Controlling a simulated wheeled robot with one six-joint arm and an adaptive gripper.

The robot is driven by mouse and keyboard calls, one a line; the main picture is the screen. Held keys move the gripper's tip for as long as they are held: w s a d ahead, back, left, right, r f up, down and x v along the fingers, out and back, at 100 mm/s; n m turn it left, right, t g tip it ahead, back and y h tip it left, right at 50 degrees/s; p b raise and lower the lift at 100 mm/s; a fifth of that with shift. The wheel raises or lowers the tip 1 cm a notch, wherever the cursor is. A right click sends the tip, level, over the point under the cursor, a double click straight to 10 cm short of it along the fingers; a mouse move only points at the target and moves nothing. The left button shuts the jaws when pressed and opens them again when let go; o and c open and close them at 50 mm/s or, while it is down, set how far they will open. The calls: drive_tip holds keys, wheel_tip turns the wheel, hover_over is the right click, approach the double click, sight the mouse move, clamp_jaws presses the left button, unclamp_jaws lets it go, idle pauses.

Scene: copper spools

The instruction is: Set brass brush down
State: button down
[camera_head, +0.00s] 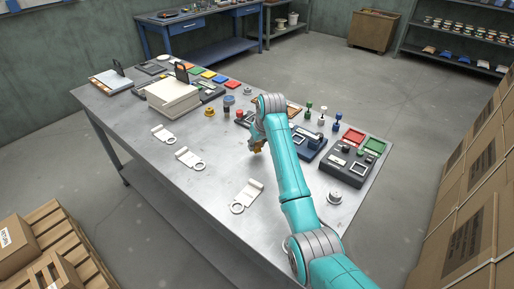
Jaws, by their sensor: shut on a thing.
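My gripper (255,145) is over the middle of the grey metal table (218,182), at the end of my teal arm. It is shut on a small brass-coloured thing (260,150), which I take to be the brass brush. Only a little of it shows below the fingers, and its shape is mostly hidden. I cannot tell whether it touches the tabletop.
White ring-ended tags (188,158) lie along the table's near side. Right of my gripper are a dark blue device (309,142), a dark grey device (348,165) and several stamps (322,120). Bare tabletop lies left of and below my gripper.

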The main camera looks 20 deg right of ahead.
drive_tip(key=shift+f, duration=0.9)
drive_tip(key=shift+f, duration=0.15)
drive_tip(key=c, duration=0.8)
unclamp_jaws()
drive_tip(key=v, duration=1.2)
drive_tip(key=shift+s, duration=0.1)
